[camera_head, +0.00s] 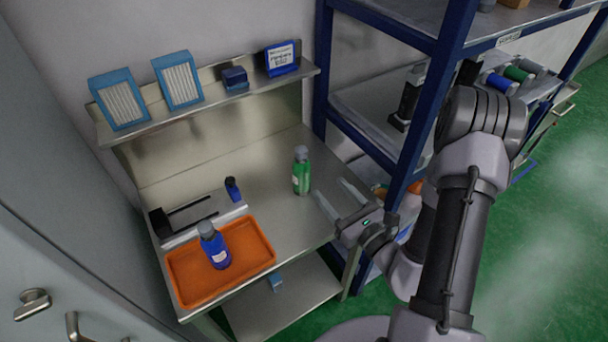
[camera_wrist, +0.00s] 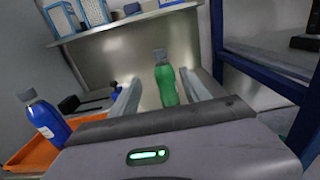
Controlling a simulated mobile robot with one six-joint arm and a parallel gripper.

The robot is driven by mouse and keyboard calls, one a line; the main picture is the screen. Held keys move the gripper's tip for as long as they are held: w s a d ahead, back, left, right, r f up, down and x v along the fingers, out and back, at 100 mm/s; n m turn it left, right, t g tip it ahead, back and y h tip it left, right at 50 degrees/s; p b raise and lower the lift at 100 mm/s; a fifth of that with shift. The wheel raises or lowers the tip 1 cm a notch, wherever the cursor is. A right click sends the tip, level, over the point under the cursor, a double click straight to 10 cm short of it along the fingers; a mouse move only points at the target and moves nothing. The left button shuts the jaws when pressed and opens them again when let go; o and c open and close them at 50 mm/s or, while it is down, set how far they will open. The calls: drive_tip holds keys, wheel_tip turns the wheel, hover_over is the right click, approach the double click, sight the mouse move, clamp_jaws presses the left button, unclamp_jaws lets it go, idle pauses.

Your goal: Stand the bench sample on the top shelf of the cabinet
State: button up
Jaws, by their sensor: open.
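A green bottle (camera_head: 301,172) with a grey cap stands upright on the steel bench (camera_head: 262,165). A blue bottle (camera_head: 214,247) with a grey cap and white label stands in the orange tray (camera_head: 186,287) at the bench front. I cannot tell which bottle is the bench sample. My gripper (camera_head: 335,195) is open and empty at the bench's right side, its fingers pointing toward the green bottle but apart from it. In the wrist view the green bottle (camera_wrist: 166,80) shows between the fingers, farther off. The blue bottle (camera_wrist: 45,118) is at the left. No cabinet shelf interior shows.
A small dark blue bottle (camera_head: 232,188) stands by a black-and-grey device (camera_head: 185,217) behind the tray. A wall shelf (camera_head: 205,103) holds blue-framed boxes. A blue-framed rack (camera_head: 448,40) stands right of the bench. Grey doors with handles (camera_head: 33,302) are at the left.

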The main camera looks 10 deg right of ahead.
drive_tip(key=b, duration=0.7)
approach(305, 163)
drive_tip(key=w, duration=0.3)
drive_tip(key=w+a+b, duration=0.1)
drive_tip(key=b, duration=0.3)
drive_tip(key=shift+a, duration=0.1)
drive_tip(key=r+b+x, duration=0.1)
drive_tip(key=b+x, duration=0.1)
drive_tip(key=x, duration=0.8)
drive_tip(key=shift+w+a+r, duration=0.2)
drive_tip(key=shift+w+r, duration=0.05)
clamp_jaws()
